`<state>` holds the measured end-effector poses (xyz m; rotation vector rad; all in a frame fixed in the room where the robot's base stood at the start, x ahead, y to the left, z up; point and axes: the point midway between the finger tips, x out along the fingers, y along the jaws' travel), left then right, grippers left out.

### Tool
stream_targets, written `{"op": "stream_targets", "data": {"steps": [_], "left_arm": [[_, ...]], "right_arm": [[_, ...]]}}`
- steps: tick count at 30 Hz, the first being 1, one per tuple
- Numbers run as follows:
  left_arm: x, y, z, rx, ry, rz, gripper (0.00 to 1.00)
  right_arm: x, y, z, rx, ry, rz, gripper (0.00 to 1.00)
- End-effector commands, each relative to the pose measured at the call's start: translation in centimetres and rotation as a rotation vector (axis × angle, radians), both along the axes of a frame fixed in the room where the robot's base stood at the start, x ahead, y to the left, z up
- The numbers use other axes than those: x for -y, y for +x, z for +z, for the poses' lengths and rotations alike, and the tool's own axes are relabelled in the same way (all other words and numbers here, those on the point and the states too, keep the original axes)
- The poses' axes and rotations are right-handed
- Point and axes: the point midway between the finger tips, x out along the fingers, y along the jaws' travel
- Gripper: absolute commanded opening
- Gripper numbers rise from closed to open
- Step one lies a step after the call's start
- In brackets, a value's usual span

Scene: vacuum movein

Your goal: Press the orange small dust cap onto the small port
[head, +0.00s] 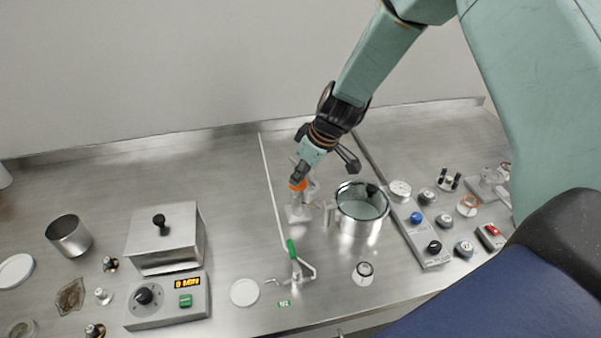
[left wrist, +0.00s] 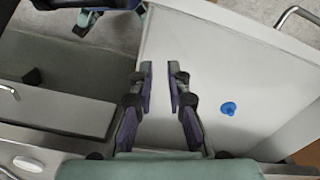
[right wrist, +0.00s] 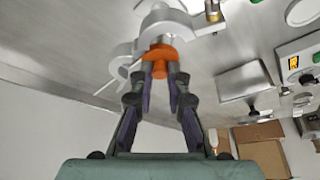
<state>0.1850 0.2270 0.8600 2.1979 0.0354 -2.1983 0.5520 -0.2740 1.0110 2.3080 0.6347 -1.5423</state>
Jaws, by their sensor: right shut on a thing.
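The orange dust cap (head: 298,185) is at the tips of my right gripper (head: 299,174) in the head view. In the right wrist view the orange cap (right wrist: 160,54) sits between the fingertips of my right gripper (right wrist: 160,72), which is shut on it. The cap is up against the end of a pale metal fitting (right wrist: 165,22); the small port itself is hidden behind the cap, so I cannot tell how far it is seated. My left gripper (left wrist: 160,75) is open and empty in the left wrist view, away from the bench top; it is not in the head view.
A steel pot (head: 361,212) stands just right of the fitting. A green-handled valve (head: 293,262) is in front. A control panel (head: 430,240) is at right, and a timer unit (head: 167,302) and lidded box (head: 165,240) at left. A blue knob (left wrist: 229,108) shows on a white panel.

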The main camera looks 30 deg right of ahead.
Motion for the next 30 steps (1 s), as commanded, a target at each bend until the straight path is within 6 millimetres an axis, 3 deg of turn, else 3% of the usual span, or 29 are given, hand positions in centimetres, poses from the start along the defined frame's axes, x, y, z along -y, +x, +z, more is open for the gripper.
{"op": "stream_targets", "data": {"steps": [8,9,18,30], "left_arm": [[0.00,0.00,0.02,0.000,0.000,0.000,0.16],[0.00,0.00,0.02,0.000,0.000,0.000,0.16],[0.00,0.00,0.02,0.000,0.000,0.000,0.16],[0.00,0.01,0.02,0.000,0.000,0.000,0.16]], "right_arm": [[0.04,0.06,0.06,0.002,-0.001,-0.001,0.04],[0.03,0.07,0.06,0.002,-0.001,-0.001,0.17],[0.03,0.04,0.05,0.002,-0.001,-0.001,0.42],[0.11,-0.07,0.51,0.002,0.000,0.001,0.42]]}}
